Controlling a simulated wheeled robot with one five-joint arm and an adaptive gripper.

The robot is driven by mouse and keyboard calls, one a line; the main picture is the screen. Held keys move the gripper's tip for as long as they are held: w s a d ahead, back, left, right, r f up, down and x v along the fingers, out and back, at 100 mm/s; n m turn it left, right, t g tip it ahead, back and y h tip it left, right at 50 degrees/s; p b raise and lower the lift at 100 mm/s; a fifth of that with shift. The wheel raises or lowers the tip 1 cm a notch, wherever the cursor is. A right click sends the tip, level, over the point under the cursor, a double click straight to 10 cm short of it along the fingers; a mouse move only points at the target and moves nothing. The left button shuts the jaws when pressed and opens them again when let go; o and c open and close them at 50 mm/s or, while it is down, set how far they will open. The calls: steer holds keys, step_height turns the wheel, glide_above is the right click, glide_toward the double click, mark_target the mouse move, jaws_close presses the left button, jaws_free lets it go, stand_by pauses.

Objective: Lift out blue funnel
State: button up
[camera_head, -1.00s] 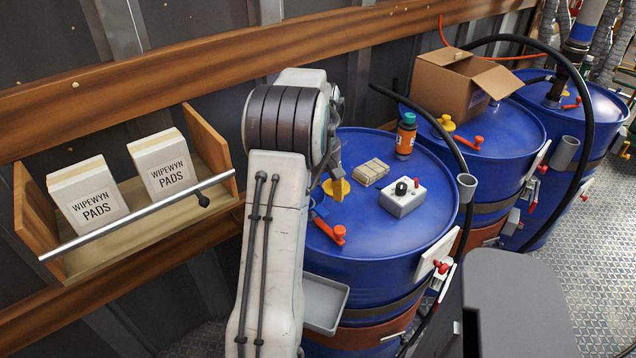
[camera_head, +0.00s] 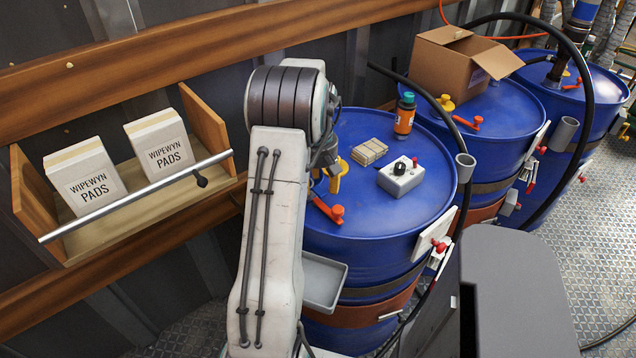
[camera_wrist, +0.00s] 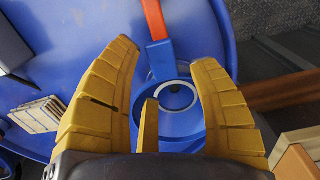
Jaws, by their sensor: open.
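The blue funnel (camera_wrist: 182,122) shows in the wrist view as a round blue bowl with a pale, dark-centred middle, on the blue drum top (camera_wrist: 70,55). My gripper (camera_wrist: 165,58) is open, with its yellow fingers to the left and right of the funnel and nothing gripped. I cannot tell whether the fingers touch it. In the head view my gripper (camera_head: 340,172) is partly hidden behind my arm, low over the near drum (camera_head: 380,235). My arm hides most or all of the funnel there.
An orange-handled valve (camera_head: 337,212) lies close to the funnel. A cardboard box (camera_head: 455,70) is on the drum behind. A pad shelf (camera_head: 150,195) is at left.

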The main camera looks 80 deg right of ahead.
jaws_close()
stand_by(0.3)
steer(key=shift+o, duration=1.3)
jaws_free()
steer(key=shift+r, duration=3.7)
